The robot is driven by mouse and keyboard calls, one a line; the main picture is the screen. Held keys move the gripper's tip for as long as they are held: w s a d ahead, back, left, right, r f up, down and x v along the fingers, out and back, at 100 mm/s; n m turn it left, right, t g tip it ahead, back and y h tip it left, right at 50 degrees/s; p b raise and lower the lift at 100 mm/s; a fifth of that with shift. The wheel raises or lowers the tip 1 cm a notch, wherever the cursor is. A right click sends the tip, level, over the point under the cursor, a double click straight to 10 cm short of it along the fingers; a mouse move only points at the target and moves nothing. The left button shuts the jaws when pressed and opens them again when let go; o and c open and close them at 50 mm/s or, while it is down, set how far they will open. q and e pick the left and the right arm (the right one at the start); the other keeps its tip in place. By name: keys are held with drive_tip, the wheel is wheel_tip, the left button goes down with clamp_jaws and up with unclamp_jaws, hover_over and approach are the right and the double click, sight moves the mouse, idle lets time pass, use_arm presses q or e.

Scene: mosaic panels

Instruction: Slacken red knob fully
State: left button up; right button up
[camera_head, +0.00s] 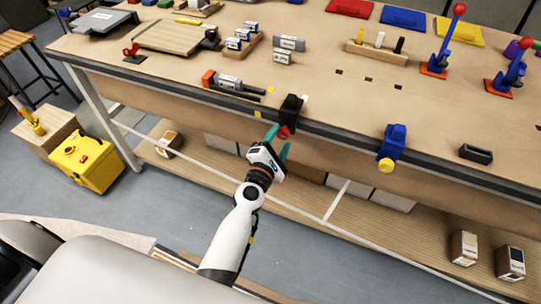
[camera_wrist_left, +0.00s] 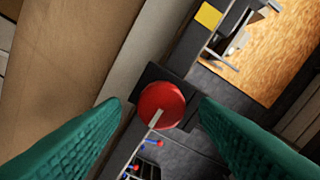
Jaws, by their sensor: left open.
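The red knob (camera_head: 284,131) sits at the lower front of a black clamp (camera_head: 291,108) fixed to the bench's front edge. In the left wrist view the red knob (camera_wrist_left: 160,105) is round and faces the camera, with a pale line from its middle to its rim. My left gripper (camera_head: 279,140) is at the knob. Its green fingers (camera_wrist_left: 160,110) stand open on either side of the knob, with a visible gap to the right finger in the wrist view. Whether the left finger touches the knob cannot be told. My right gripper is not in view.
A blue clamp with a yellow knob (camera_head: 386,164) hangs on the bench edge to the right. A black block (camera_head: 475,154) lies further right. An orange-and-black tool (camera_head: 230,84) lies on the bench (camera_head: 330,105) left of the black clamp. A lower shelf (camera_head: 300,211) runs underneath.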

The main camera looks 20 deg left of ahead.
use_arm(q)
drive_tip(key=s+b, duration=0.1)
drive_tip(key=s, duration=0.9)
drive_tip(key=shift+s+a+b, duration=0.15)
drive_tip(key=shift+s+b, duration=0.05)
drive_tip(key=shift+b, duration=0.2)
drive_tip(key=s+d+f+m+g+h, duration=0.1)
drive_tip(key=s+f+m+g, duration=0.3)
drive_tip(key=f, duration=0.7)
drive_tip(key=s+d+f+m+g, duration=0.2)
drive_tip(key=s+f+m, duration=0.25)
drive_tip(key=f, duration=0.65)
drive_tip(key=s+d+f+m+g+h, duration=0.1)
drive_tip(key=s+f+m+g, duration=0.2)
drive_tip(key=f+m, duration=0.55)
drive_tip(key=s+a+f+m+g+y, duration=0.1)
drive_tip(key=s+a+f+m+g, duration=0.3)
drive_tip(key=s+f, duration=0.5)
drive_tip(key=s+a+f+m+g+y, duration=0.1)
drive_tip(key=s+a+f+m+g, duration=0.3)
drive_tip(key=s+f, duration=0.5)
drive_tip(key=s+a+m, duration=0.1)
drive_tip(key=s+a, duration=0.1)
drive_tip(key=s, duration=0.6)
drive_tip(key=shift+s+f+y, duration=0.25)
drive_tip(key=shift+s+y, duration=0.05)
drive_tip(key=shift+s, duration=0.05)
